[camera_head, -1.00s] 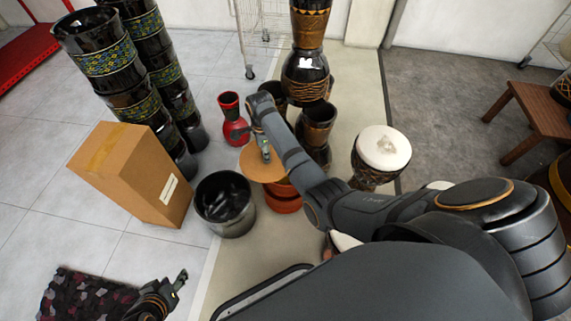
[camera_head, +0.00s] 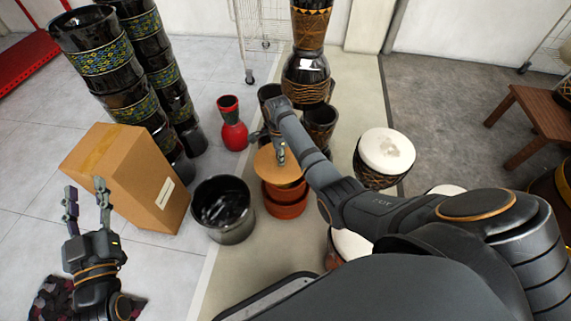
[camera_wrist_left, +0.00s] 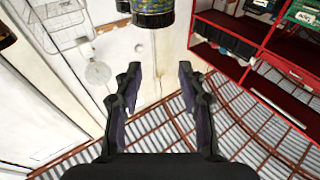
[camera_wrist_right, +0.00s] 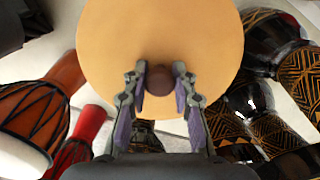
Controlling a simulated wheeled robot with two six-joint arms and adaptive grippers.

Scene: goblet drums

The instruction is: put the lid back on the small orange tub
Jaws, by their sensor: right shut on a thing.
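The lid (camera_head: 264,170) is a flat tan disc with a dark brown knob (camera_wrist_right: 160,80). My right gripper (camera_head: 282,155) is shut on the knob, and the right wrist view shows the lid filling its upper middle. In the head view the orange tub (camera_head: 286,208) stands on the floor, with the lid over its upper left part. The lid hides much of its top, and I cannot tell whether lid and tub touch. My left gripper (camera_head: 87,190) is open and empty at the left, far from the tub; it also shows open in the left wrist view (camera_wrist_left: 159,72).
A black bucket (camera_head: 223,232) stands left of the tub, and a cardboard box (camera_head: 115,175) beyond it. A red drum (camera_head: 232,128) and dark goblet drums (camera_head: 319,128) stand behind. A white-topped drum (camera_head: 385,152) is at right. Pale floor is open in front of the bucket.

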